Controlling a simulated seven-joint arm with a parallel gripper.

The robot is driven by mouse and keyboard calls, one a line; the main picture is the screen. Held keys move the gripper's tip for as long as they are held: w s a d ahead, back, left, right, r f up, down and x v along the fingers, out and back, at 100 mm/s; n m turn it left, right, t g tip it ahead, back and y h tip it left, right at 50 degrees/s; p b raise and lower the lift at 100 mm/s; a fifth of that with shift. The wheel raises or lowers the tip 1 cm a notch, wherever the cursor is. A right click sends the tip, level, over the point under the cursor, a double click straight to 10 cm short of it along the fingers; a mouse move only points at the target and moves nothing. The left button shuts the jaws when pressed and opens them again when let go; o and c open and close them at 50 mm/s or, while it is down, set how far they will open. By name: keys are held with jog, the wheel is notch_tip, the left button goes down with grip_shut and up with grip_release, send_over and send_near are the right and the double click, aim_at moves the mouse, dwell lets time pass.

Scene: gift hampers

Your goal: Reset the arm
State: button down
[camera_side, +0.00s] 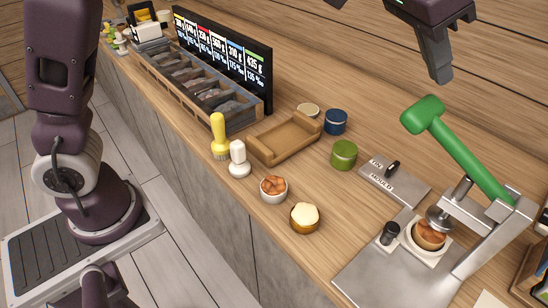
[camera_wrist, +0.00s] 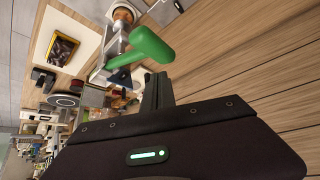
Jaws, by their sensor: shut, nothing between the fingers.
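My gripper (camera_side: 435,62) hangs at the top right of the side view, above the back of the counter. Its fingers are together with nothing between them, and it touches nothing. In the wrist view the fingers (camera_wrist: 158,90) show at the centre, with the green press handle (camera_wrist: 145,48) beyond them. In the side view that green handle (camera_side: 455,150) stands tilted on the metal press at the right, below and apart from my gripper.
On the counter are a wooden tray (camera_side: 262,153), a green tin (camera_side: 344,154), a blue tin (camera_side: 336,121), a bowl of orange pieces (camera_side: 273,192) and a cream-topped pot (camera_side: 305,215). A compartment box (camera_side: 212,113) stands at the back left. The wall is close behind.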

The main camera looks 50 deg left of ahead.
jog(key=shift+r, duration=0.7)
jog(key=s+a+r+n+y, duration=0.1)
jog(key=s+a+n+y, duration=0.1)
jog(key=s+a, duration=0.95)
jog(key=s+a+f+n, duration=0.2)
jog(key=s+a+f, duration=0.3)
jog(key=s, duration=0.3)
jog(key=s+a+f+n+y, duration=0.1)
jog(key=s+a+f+n, duration=0.1)
jog(key=s+a+f, duration=0.3)
jog(key=s+a, duration=0.2)
jog(key=s, duration=0.2)
jog(key=shift+s, duration=0.15)
